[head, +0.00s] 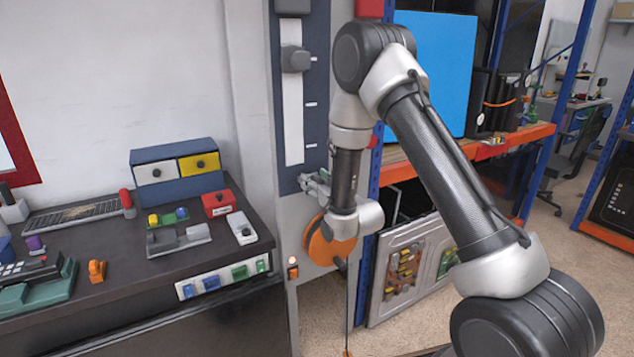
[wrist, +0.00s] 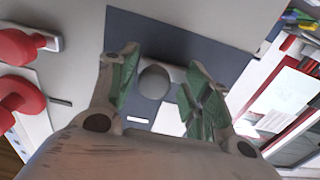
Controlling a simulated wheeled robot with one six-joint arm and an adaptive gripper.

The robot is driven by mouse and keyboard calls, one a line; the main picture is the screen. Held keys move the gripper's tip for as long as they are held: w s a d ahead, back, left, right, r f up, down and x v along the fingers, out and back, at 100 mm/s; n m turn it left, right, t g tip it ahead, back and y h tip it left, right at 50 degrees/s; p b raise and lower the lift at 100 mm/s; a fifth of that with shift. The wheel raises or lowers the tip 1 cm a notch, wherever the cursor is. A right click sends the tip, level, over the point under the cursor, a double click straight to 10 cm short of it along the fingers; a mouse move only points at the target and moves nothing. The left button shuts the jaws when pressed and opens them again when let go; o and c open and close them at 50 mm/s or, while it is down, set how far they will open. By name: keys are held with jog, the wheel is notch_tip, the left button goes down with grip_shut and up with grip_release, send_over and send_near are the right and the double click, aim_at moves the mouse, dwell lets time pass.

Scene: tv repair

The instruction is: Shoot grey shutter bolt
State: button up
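The grey knob (head: 294,58), which looks like the shutter bolt, sits high on a pale vertical track on a dark blue panel (head: 317,75). My gripper (head: 312,184) is in front of the panel's lower end, well below that knob; its fingers are partly hidden by my arm in the head view. In the wrist view my gripper (wrist: 166,85) is open, with its green-padded fingers apart. A rounded grey knob (wrist: 154,82) shows between the fingers against the dark panel. I cannot tell its depth, and no grip on it shows.
An orange disc (head: 326,242) is beside my wrist. Blue-and-orange shelving (head: 535,133) stands at right. Two red handles (wrist: 20,95) show at left in the wrist view.

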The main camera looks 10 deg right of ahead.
jog(key=v, duration=0.7)
jog(key=shift+s, duration=0.2)
jog(key=shift+d, duration=0.1)
